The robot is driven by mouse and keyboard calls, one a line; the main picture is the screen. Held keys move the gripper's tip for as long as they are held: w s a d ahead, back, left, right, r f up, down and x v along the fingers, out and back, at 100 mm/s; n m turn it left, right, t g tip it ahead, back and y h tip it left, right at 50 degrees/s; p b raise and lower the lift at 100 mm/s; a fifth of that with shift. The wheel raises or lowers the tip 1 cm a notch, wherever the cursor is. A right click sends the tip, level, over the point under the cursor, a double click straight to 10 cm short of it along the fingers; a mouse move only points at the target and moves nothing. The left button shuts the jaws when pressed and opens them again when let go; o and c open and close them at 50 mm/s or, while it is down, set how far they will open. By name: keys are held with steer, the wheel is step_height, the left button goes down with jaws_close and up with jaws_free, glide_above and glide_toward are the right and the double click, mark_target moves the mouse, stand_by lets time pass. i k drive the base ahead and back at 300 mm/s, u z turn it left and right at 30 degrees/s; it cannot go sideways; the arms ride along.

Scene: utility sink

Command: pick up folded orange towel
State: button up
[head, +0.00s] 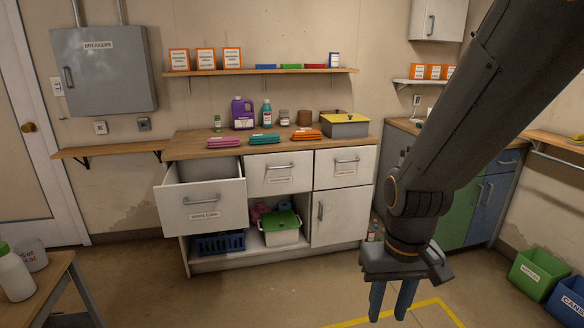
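The folded orange towel (307,135) lies on the wooden counter (190,147), in front of a grey box with a yellow lid (345,124). A folded teal towel (264,139) lies to its left, and a folded pink towel (224,142) lies further left. My gripper (391,312) hangs pointing down over the floor at the lower right, well apart from the counter and the towels. The fingertips are near the bottom edge of the picture.
The upper left drawer (203,205) stands pulled out from the cabinet. Behind the towels stand a purple jug (242,113) and a teal bottle (266,114). A shelf (260,71) runs above. A table (50,283) with a white bottle (14,275) is at lower left. Floor before the cabinet is clear.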

mark_target(302, 135)
steer(key=z, duration=0.05)
steer(key=i, duration=3.7)
steer(key=z, duration=0.1)
